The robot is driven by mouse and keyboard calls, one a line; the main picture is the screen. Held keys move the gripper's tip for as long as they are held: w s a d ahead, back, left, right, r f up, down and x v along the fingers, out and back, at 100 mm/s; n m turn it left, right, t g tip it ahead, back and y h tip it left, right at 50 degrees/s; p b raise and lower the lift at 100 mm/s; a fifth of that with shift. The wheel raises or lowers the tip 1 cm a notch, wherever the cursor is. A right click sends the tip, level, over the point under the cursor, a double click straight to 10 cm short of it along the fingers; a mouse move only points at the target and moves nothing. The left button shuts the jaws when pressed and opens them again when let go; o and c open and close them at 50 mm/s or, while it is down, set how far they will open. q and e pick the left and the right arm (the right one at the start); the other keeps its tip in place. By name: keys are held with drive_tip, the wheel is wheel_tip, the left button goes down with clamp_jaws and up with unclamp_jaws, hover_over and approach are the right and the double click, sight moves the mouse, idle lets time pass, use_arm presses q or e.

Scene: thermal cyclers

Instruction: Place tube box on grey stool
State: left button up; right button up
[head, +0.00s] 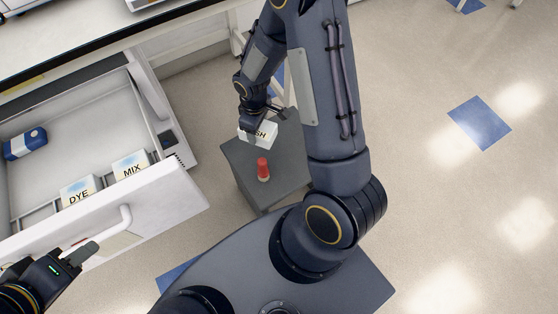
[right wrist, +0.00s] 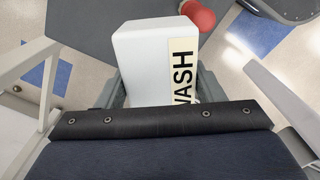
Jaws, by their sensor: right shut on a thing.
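A white tube box labelled WASH (head: 262,133) is in my right gripper (head: 258,122), over the far part of the grey stool (head: 240,164). In the right wrist view the box (right wrist: 148,62) sits between the fingers, with the stool top (right wrist: 90,22) beyond it. I cannot tell whether the box touches the stool. My right gripper is shut on the box. My left gripper (head: 75,256) is near the handle of the open drawer, at the lower left; its fingers show only in part, and I cannot tell how far apart they are.
A red-capped item (head: 263,169) stands on the stool, near the box. The open white drawer (head: 165,199) holds boxes labelled DYE (head: 79,192) and MIX (head: 130,167) and a blue-and-white item (head: 25,144). The floor to the right is clear.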

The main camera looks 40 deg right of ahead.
drive_tip(key=s+d+f+n+b, duration=0.45)
drive_tip(key=d+n+b, duration=0.5)
drive_tip(key=b, duration=0.65)
drive_tip(key=n+b, duration=0.2)
drive_tip(key=b, duration=0.4)
hover_over(288, 166)
drive_tip(key=w+d, duration=0.3)
drive_tip(key=f, duration=1.1)
drive_tip(key=shift+d, duration=0.2)
drive_tip(key=shift+r, duration=0.15)
drive_tip(key=o, duration=1.1)
drive_tip(key=shift+o, duration=0.2)
